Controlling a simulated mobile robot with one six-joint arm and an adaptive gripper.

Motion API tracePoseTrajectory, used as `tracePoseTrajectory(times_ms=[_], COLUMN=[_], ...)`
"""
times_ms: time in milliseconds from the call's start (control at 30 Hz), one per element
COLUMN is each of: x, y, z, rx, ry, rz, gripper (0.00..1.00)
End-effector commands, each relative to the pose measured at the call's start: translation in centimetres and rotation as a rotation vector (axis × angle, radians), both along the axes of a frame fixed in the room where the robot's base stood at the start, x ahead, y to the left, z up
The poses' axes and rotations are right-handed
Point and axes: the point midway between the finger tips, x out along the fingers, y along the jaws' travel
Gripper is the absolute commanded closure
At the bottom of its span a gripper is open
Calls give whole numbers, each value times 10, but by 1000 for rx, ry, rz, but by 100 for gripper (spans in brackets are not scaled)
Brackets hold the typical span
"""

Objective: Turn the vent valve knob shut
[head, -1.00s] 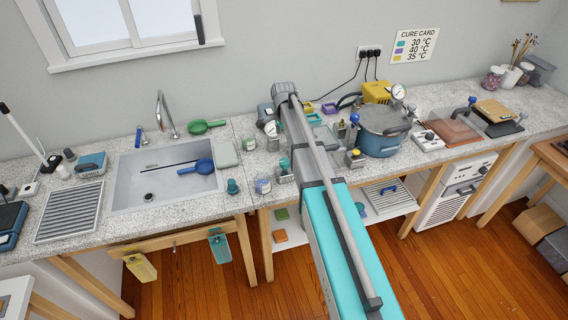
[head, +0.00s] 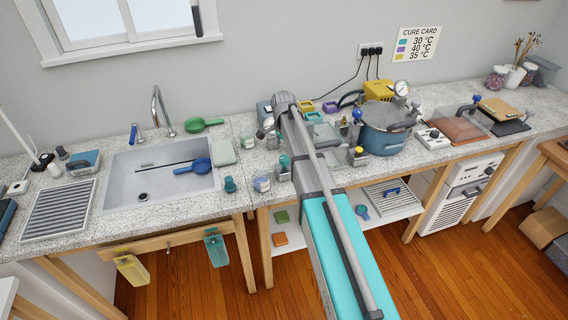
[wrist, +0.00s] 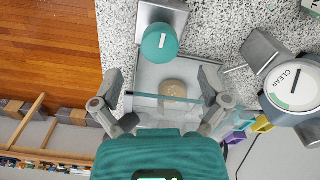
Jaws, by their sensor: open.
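A round teal knob (wrist: 160,42) with a short white line on top sits on a grey metal block in the wrist view. In the head view a teal knob (head: 284,161) stands on a small block near the counter's front edge, left of my arm. I take it for the vent valve knob; no label shows. My gripper (wrist: 162,88) is open and empty, with its fingers spread on both sides of a clear-walled box (wrist: 150,76) beside the knob. The knob lies beyond the fingertips in the picture, apart from them. In the head view my arm hides the gripper.
A grey gauge marked CLEAR (wrist: 293,87) stands right of the knob in the wrist view. The sink (head: 165,180) is at left.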

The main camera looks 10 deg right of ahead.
Motion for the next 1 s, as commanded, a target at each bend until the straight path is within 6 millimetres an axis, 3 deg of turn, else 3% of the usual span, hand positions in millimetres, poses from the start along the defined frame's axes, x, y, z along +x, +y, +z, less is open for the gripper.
tracePoseTrajectory(times_ms=[600,1000], x=[0,0], y=[0,0], z=[-49,-58], rx=[0,0], ry=[0,0], rz=[0,0], gripper=[5,5])
